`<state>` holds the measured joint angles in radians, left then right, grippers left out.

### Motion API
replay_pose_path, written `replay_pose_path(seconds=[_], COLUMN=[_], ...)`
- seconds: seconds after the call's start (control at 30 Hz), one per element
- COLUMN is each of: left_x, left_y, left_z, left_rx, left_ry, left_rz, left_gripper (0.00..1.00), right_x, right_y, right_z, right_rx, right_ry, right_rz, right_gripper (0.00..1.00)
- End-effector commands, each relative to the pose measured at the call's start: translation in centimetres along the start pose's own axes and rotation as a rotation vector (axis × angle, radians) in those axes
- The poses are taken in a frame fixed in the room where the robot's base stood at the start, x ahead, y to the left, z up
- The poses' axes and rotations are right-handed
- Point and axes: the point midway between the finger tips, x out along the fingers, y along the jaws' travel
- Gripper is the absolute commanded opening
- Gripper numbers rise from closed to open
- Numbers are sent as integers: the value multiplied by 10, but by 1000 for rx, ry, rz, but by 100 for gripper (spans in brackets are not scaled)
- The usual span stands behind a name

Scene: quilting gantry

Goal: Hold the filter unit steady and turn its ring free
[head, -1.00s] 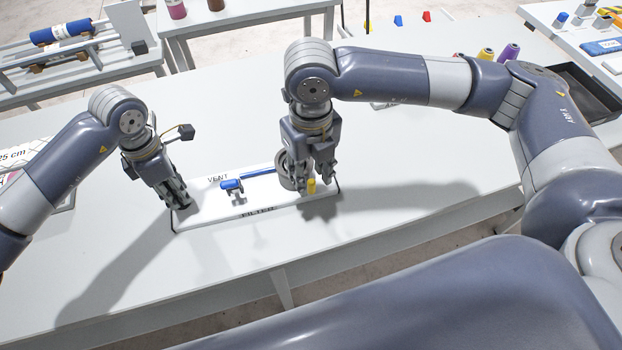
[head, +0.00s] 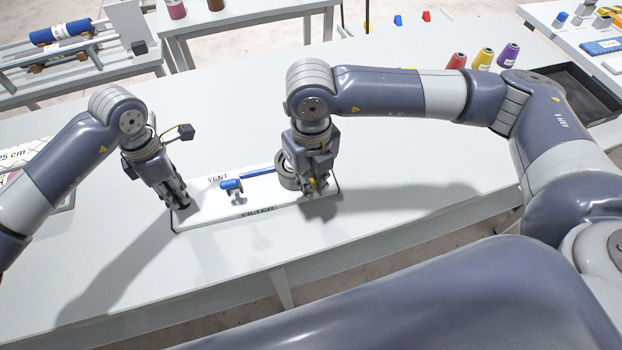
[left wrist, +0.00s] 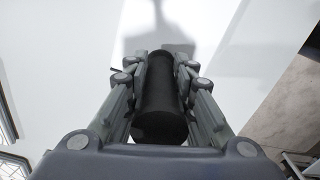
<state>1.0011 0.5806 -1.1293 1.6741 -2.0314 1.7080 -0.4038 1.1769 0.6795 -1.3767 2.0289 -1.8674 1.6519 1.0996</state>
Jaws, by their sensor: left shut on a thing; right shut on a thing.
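The filter unit is a white panel (head: 232,211) lettered VENT and FILTER, lying on the table. It carries a blue valve handle (head: 231,185), a blue bar (head: 258,173) and a grey round ring-like part (head: 287,174). My left gripper (head: 180,201) is at the panel's left end; in the left wrist view (left wrist: 159,90) it is shut on a black cylinder (left wrist: 160,105). My right gripper (head: 316,188) is shut at the panel's right end, beside the grey part. A yellow piece at its fingers is nearly hidden, so its hold is hard to see.
The white table (head: 420,150) is clear around the panel. A rack with a blue roll (head: 62,31) is at the back left.

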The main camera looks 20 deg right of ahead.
Motion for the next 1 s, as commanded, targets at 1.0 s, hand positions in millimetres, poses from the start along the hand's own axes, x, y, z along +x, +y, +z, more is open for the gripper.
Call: replay_pose_path(seconds=[1.0], left_x=[6], left_y=[-5], left_z=[0], left_rx=[7], left_ry=[4], left_rz=[-15], left_gripper=[0], right_x=[-1], right_y=[51], right_z=[24], right_rx=[709], right_ry=[-9], right_rz=[8], right_gripper=[0])
